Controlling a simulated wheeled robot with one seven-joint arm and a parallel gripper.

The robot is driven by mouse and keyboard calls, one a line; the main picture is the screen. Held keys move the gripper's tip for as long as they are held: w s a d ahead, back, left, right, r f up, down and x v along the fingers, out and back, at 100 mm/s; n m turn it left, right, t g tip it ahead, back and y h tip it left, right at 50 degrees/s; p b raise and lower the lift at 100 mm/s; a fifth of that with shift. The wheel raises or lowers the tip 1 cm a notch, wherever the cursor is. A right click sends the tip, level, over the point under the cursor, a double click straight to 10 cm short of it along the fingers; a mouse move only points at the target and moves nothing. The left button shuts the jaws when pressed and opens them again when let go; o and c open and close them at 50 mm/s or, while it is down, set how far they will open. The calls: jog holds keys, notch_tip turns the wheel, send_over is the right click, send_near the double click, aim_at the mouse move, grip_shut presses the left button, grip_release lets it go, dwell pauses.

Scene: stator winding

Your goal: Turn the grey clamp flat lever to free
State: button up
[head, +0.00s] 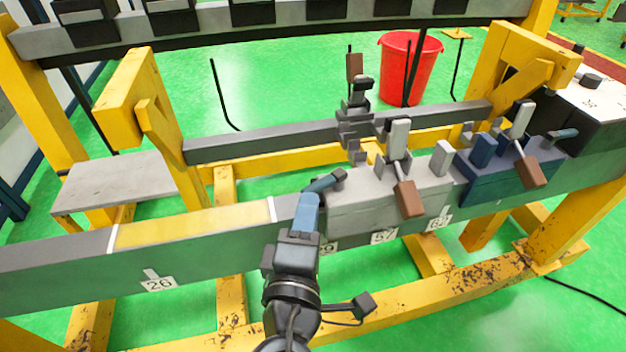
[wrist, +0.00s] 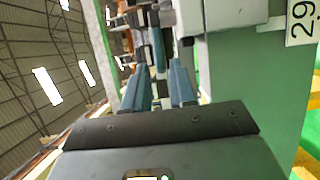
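The grey clamp (head: 380,205) is a grey block on the green beam. Its flat lever (head: 324,182) is a short dark handle at the clamp's left end, slanting down to the left. A brown-handled lever (head: 408,197) hangs on the clamp's front. My gripper (head: 308,201) has blue fingers and is at the clamp's left end, just below the flat lever in the picture. Whether a finger touches the lever I cannot tell. A grey block face (wrist: 235,12) shows beyond the right finger.
A blue clamp (head: 500,178) with its own levers stands to the right on the beam. A yellow-topped stretch of beam (head: 190,228) lies left. A number tag (wrist: 303,22) is on the beam. A red bucket (head: 408,70) stands behind on the green floor.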

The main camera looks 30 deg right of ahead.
aim_at(315, 184)
jog(key=p+x, duration=0.1)
jog(key=x, duration=0.6)
jog(key=shift+w+d, duration=0.15)
jog(key=shift+d, duration=0.05)
jog(key=shift+c, duration=0.2)
grip_shut()
